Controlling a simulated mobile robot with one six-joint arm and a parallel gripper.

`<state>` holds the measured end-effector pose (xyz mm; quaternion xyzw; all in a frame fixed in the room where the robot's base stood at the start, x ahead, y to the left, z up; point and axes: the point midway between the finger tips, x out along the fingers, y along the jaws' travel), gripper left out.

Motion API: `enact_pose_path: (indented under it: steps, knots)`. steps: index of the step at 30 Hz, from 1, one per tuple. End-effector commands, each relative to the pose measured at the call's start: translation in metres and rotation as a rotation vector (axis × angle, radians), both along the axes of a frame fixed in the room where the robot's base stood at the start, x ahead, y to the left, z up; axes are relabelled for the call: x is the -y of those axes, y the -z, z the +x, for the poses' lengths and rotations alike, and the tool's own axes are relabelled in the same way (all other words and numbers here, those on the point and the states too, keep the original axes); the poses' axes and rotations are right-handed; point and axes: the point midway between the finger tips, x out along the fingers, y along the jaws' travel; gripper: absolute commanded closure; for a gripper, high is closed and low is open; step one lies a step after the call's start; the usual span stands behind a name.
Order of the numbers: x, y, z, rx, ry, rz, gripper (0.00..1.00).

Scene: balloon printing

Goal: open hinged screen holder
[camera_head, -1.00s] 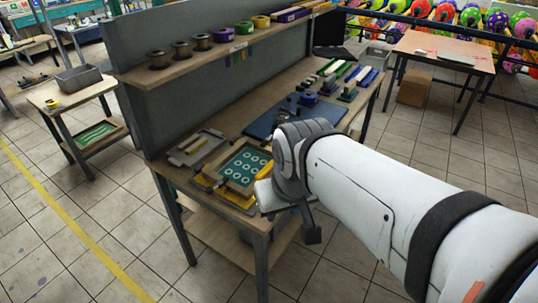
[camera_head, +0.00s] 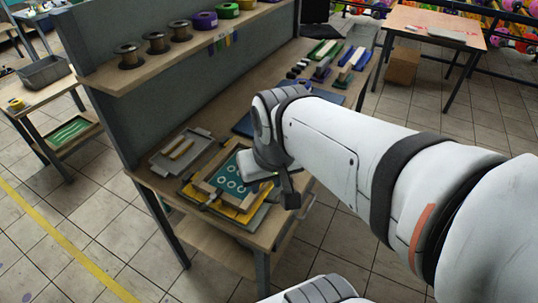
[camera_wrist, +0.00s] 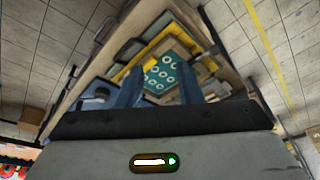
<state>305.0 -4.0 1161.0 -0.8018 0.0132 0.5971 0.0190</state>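The hinged screen holder (camera_head: 206,187) lies flat on the near end of the workbench. It has a wooden frame, a teal screen with white rings (camera_head: 228,181) and a yellow base (camera_head: 228,211). My gripper (camera_head: 284,190) is at the right side of the holder and hides its right part. In the wrist view, the two fingers of my gripper (camera_wrist: 161,88) stand apart with nothing seen held between them. The ringed screen (camera_wrist: 167,70) shows beyond and between them. I cannot tell whether a finger touches the frame.
A grey tray with a wooden-handled tool (camera_head: 178,152) lies left of the holder on the bench (camera_head: 150,181). A shelf (camera_head: 110,75) with spools runs above the bench's back. Open tiled floor (camera_head: 100,225) lies to the left.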

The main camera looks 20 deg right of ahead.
Motion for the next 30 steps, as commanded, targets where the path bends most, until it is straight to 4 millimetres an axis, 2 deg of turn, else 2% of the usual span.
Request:
enact_pose_path:
  steps: [1,5,9,12,17,21,30]
  knots:
    - [0.005,0.013,0.008,-0.018,0.047,0.017,0.67]
    - [0.027,0.043,0.038,-0.068,0.230,0.085,0.67]
    - [0.063,0.080,0.073,-0.117,0.468,0.172,0.67]
    - [0.088,0.105,0.091,-0.146,0.616,0.226,0.67]
    - [0.118,0.132,0.107,-0.173,0.771,0.282,0.67]
    - [0.127,0.142,0.113,-0.180,0.822,0.301,0.67]
    - [0.122,0.186,0.119,-0.185,0.824,0.302,0.67]
